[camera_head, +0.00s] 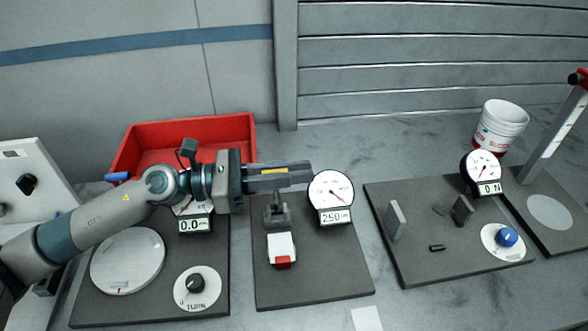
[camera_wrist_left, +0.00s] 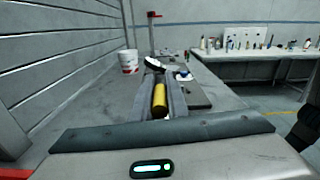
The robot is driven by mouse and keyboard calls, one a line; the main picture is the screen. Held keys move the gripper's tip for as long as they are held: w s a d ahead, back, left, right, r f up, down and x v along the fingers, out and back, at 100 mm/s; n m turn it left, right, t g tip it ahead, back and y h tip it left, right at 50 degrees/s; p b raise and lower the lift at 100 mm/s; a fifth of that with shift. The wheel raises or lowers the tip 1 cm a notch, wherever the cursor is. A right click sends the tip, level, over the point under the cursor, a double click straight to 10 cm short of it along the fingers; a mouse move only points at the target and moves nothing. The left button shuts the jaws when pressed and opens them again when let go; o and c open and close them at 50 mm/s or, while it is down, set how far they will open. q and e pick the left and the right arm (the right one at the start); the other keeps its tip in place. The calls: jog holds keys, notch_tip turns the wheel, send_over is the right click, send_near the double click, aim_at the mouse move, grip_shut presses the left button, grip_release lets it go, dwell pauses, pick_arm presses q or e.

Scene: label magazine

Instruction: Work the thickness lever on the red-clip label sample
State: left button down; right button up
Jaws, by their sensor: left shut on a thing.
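The label sample (camera_head: 281,246) is white with a red clip (camera_head: 283,262) at its near end. It lies on the middle dark plate, with its far end at the grey thickness gauge stand (camera_head: 277,214). The gauge's round dial (camera_head: 331,190) has a display reading about 2.50. My left gripper (camera_head: 306,172) is above the stand, pointing right, and is shut on a yellow cylinder (camera_head: 274,171), apparently the lever's handle. The cylinder (camera_wrist_left: 160,97) also shows between the fingers in the left wrist view. The fingers partly hide the lever's joint. My right gripper is not in view.
A red bin (camera_head: 235,128) stands behind my left arm. The left plate has a round disc (camera_head: 128,260) and a black knob (camera_head: 196,283). The right plate has a blue knob (camera_head: 506,237) and a dial (camera_head: 483,165). A white bucket (camera_head: 499,125) stands at back right.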

pick_arm(q)
jog(key=s+d+f+m+b, duration=0.1)
jog(key=s+f+m+b, duration=0.1)
jog(key=s+m, duration=0.2)
jog(key=shift+s+d+f+m, duration=0.15)
jog(key=shift+s+f+m, duration=0.2)
jog(key=shift+s, duration=0.75)
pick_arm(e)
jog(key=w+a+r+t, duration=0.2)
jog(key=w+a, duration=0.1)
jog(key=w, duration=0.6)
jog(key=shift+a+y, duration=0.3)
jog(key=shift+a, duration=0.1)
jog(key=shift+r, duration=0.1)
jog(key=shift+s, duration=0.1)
pick_arm(q)
jog(key=c, duration=1.7)
grip_release()
jog(key=shift+c, duration=0.2)
jog(key=shift+b, duration=0.3)
